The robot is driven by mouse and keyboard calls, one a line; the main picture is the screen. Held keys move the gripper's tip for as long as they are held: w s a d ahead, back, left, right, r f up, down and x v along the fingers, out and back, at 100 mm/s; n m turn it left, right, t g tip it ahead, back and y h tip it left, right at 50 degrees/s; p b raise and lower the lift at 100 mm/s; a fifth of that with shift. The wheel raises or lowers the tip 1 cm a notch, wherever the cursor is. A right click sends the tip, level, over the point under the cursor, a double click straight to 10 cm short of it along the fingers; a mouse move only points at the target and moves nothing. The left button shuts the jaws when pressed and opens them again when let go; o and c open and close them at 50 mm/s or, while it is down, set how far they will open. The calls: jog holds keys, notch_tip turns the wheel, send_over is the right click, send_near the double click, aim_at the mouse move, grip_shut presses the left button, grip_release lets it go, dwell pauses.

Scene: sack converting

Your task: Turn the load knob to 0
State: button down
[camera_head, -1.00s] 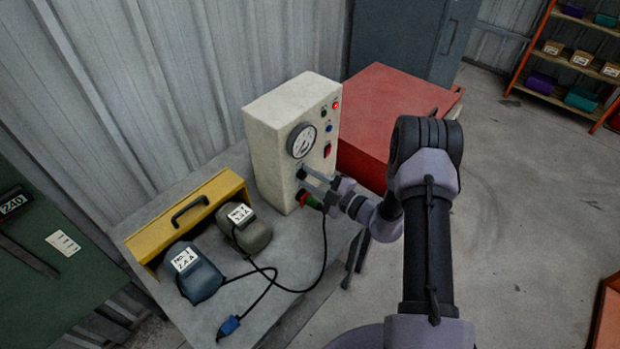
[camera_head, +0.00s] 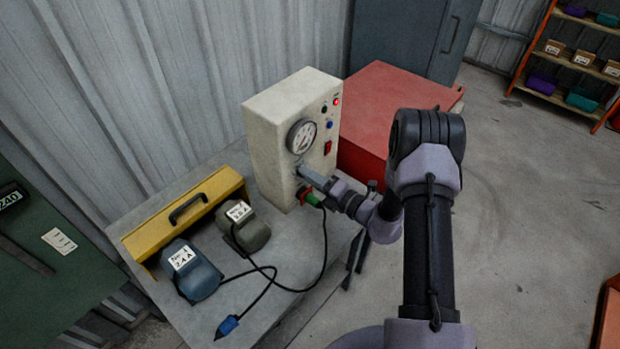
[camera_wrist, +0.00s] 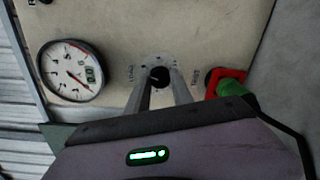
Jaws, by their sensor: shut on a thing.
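The load knob (camera_wrist: 159,77) is a dark round knob on a pale scale plate, on the front of a cream box (camera_head: 268,165). My gripper (camera_wrist: 160,85) is shut on the knob, one finger at each side of it in the wrist view; in the head view my gripper (camera_head: 302,170) reaches the box front below the gauge. The fingers hide part of the knob, and its setting is too small to read. A round white gauge (camera_wrist: 71,73) with a needle and a small green display sits left of the knob. The gauge also shows in the head view (camera_head: 301,136).
A red-and-green connector (camera_wrist: 228,85) with a black cable is right of the knob. Two motors, one blue (camera_head: 193,277) and one grey-green (camera_head: 246,232), stand on the bench by a yellow case (camera_head: 222,185). A red cabinet (camera_head: 385,105) stands behind.

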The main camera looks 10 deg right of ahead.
jog(key=n+b, duration=0.2)
jog(key=n, duration=0.2)
jog(key=shift+f, duration=0.2)
jog(key=n+b, duration=0.2)
jog(key=n, duration=0.2)
jog(key=shift+n+t+b, duration=0.4)
jog(key=n+b, duration=0.3)
jog(key=n, duration=0.1)
jog(key=shift+f+n+b, duration=0.1)
jog(key=shift+n+b, duration=0.2)
jog(key=shift+b, duration=0.05)
jog(key=n+b, duration=0.3)
jog(key=shift+n+b, duration=0.3)
jog(key=n+b, duration=0.2)
jog(key=shift+n+b, duration=0.35)
jog(key=shift+n, duration=0.05)
jog(key=n+b, duration=0.1)
jog(key=n, duration=0.1)
jog(key=shift+n, duration=0.4)
jog(key=n, duration=0.3)
jog(key=shift+n+y+b, duration=0.3)
jog(key=shift+n, duration=2)
